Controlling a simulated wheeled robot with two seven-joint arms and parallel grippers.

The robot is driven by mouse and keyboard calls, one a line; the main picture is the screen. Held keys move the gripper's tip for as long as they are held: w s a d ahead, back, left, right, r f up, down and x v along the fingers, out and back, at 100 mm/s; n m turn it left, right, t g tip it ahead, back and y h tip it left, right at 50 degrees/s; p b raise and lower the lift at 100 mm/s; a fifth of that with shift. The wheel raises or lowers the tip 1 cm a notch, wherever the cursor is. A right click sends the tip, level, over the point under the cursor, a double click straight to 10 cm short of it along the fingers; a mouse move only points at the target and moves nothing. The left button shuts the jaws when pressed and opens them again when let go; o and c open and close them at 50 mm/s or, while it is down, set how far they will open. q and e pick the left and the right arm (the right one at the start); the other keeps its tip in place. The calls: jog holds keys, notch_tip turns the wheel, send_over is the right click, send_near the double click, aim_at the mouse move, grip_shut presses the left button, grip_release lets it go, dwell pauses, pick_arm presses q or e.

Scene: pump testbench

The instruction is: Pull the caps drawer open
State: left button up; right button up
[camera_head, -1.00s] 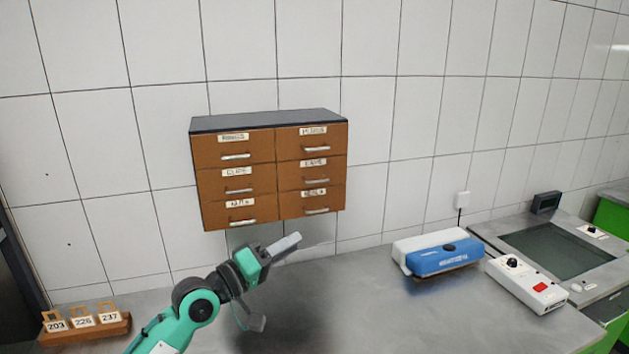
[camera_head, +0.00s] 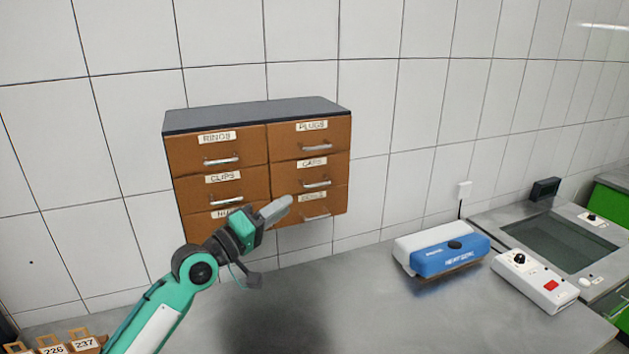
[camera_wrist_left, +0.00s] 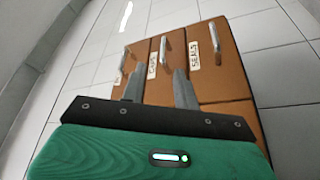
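The caps drawer (camera_head: 290,176) is the middle drawer in the right column of a brown wall cabinet (camera_head: 256,115). It looks shut, with its silver bar handle (camera_head: 317,183) below the CAPS label. My left gripper (camera_head: 284,203) is in front of the cabinet, low and left of that handle in the head view, and overlaps the drawer below. In the left wrist view the left gripper (camera_wrist_left: 158,72) is open and empty, its two grey fingers apart. The caps handle (camera_wrist_left: 163,50) shows beyond the fingertips, between them in the picture. My right gripper is not in view.
The seals drawer handle (camera_wrist_left: 214,36) is right of the fingers in the left wrist view. A grey bench (camera_head: 370,310) lies below, holding a blue and white device (camera_head: 445,256) and a white control box (camera_head: 535,282). Number tags (camera_head: 70,346) stand at the lower left.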

aim_at(316, 184)
pick_arm(q)
jog(key=x, duration=0.4)
jog(key=shift+w, duration=0.2)
jog(key=x, duration=0.5)
jog(key=shift+w+d+f, duration=0.1)
jog(key=shift+w+d, duration=0.4)
jog(key=shift+w, duration=0.05)
jog(key=c, duration=0.7)
grip_shut()
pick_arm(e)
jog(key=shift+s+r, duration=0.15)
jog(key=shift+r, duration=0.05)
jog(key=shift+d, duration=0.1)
